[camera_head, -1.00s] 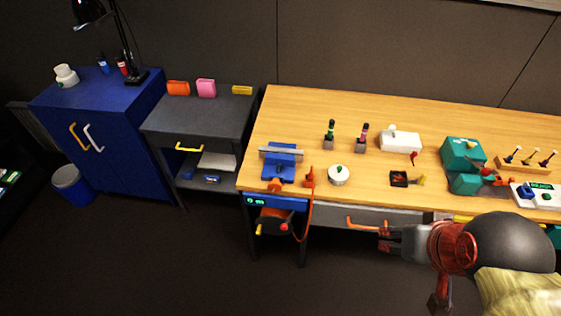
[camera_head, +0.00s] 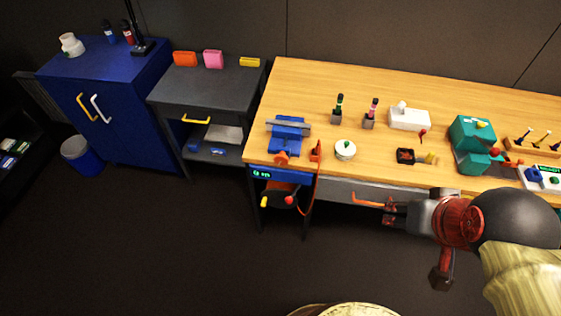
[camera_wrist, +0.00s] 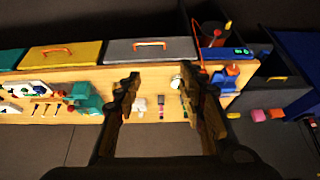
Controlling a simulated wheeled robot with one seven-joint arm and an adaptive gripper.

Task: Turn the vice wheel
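The blue vice (camera_head: 288,132) stands at the left front of the wooden workbench (camera_head: 360,90). Its orange-red wheel or handle (camera_head: 281,158) faces the front edge; its exact shape is too small to tell. The vice also shows at the right of the wrist view (camera_wrist: 226,84), small, with orange on it. My gripper (camera_head: 389,213) is in front of the bench, to the right of the vice and apart from it. In the wrist view its two fingers (camera_wrist: 168,98) are spread wide, with nothing held between them.
An orange drawer handle (camera_head: 368,200) is close to my fingertips in the head view. A white round button box (camera_head: 345,150) and a teal machine (camera_head: 472,140) stand on the bench. The floor in front is clear.

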